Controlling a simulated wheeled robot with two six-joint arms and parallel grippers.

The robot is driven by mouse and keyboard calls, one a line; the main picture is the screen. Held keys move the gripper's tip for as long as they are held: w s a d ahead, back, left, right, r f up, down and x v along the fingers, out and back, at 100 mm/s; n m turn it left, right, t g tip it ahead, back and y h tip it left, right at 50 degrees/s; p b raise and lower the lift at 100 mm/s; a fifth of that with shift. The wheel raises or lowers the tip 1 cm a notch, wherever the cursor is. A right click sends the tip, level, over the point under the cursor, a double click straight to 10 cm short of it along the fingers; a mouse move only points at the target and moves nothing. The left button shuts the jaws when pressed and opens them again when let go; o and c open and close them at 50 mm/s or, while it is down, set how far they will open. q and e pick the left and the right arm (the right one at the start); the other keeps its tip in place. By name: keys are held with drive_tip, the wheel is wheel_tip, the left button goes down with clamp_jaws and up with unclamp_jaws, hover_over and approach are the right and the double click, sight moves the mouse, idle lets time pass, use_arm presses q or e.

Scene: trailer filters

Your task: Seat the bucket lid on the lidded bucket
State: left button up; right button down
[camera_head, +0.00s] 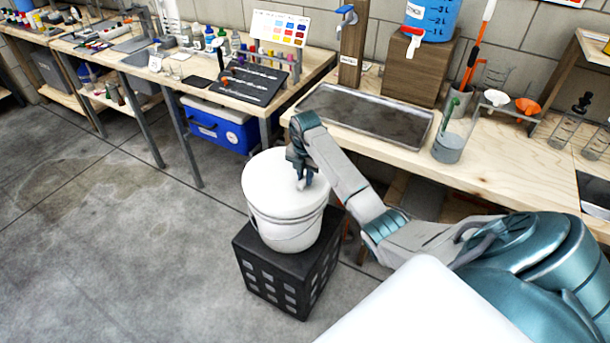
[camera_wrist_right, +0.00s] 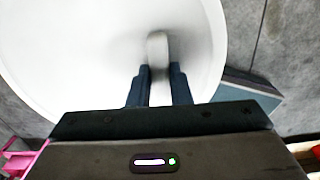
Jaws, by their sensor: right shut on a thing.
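The white bucket (camera_head: 286,232) stands upright on a black crate. The white round bucket lid (camera_head: 268,178) lies over the bucket's top in the head view; I cannot tell whether it is fully pressed down all round. My right gripper (camera_head: 303,184) points down over the right part of the lid. In the right wrist view my right gripper (camera_wrist_right: 158,80) is shut on the lid's light grip (camera_wrist_right: 158,50), and the lid (camera_wrist_right: 70,60) fills much of that view. My left gripper is not in view.
The black crate (camera_head: 287,268) stands on the grey floor. Behind it is a wooden bench with a metal tray (camera_head: 365,112) and a beaker (camera_head: 449,146). A blue cooler (camera_head: 217,125) sits under the left bench. The floor at left is clear.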

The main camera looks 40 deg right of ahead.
drive_tip(key=shift+f, duration=0.35)
idle(1.1)
drive_tip(key=c, duration=0.8)
unclamp_jaws()
drive_tip(key=shift+o, duration=0.2)
drive_tip(key=shift+r, duration=0.15)
drive_tip(key=shift+r+p, duration=2.75)
drive_tip(key=shift+r, duration=0.65)
